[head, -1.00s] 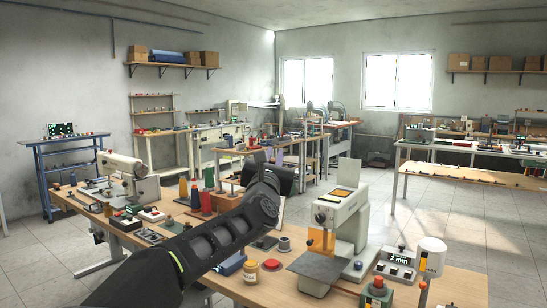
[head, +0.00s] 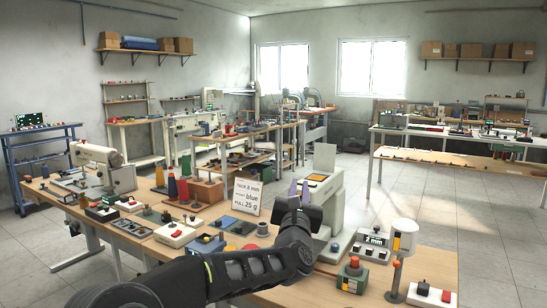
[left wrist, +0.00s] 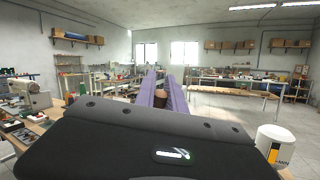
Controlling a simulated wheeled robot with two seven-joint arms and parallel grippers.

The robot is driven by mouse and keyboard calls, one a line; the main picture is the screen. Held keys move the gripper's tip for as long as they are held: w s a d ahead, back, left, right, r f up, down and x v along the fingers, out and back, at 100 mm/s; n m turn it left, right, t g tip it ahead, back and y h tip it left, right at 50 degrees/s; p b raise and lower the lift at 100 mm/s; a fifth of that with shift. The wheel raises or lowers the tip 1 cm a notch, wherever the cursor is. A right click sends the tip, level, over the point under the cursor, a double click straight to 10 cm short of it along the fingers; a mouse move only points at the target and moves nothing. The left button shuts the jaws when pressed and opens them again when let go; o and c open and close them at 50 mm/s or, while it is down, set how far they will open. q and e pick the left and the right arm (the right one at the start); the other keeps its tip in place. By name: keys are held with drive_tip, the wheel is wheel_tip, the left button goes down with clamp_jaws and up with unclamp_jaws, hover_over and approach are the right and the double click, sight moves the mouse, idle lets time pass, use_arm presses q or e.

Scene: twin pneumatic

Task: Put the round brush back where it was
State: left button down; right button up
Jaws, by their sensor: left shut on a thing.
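My left gripper (head: 299,188) is raised over the near workbench, in front of the white machine (head: 322,205). Its purple fingers point up and away. In the left wrist view the fingers (left wrist: 161,82) run forward with a small brown thing, apparently the round brush (left wrist: 160,98), between them. Most of it is hidden by the fingers and the gripper's dark body, so its bristles cannot be made out. My right gripper is in neither current view.
A sign card (head: 247,196) stands on the workbench (head: 440,262) left of the gripper. Thread cones (head: 183,189), small boxes and a sewing machine (head: 112,168) stand further left.

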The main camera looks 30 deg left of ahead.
use_arm(q)
drive_tip(key=s+d+f+m+h, duration=0.1)
drive_tip(key=d+f+m+h, duration=0.3)
drive_tip(key=f, duration=0.6)
drive_tip(key=s+d+f+n+t+h+p, duration=0.1)
drive_tip(key=d+f+h, duration=0.1)
drive_tip(key=d+f, duration=0.6)
drive_tip(key=s+d+f+m+h, duration=0.1)
drive_tip(key=d+f+m+h, duration=0.2)
drive_tip(key=f, duration=0.9)
drive_tip(key=s+d+f+m+h+p, duration=0.15)
drive_tip(key=s+d+f+h, duration=0.25)
drive_tip(key=s+d, duration=0.65)
drive_tip(key=s+a+r+n+y+p, duration=0.1)
drive_tip(key=s+a+n+y, duration=0.2)
drive_tip(key=a, duration=0.6)
drive_tip(key=shift+s+t+y, duration=0.3)
drive_tip(key=shift+s+y, duration=0.5)
drive_tip(key=shift+y, duration=0.1)
use_arm(e)
wheel_tip(320, 180, up, 4)
drive_tip(key=shift+c, duration=0.3)
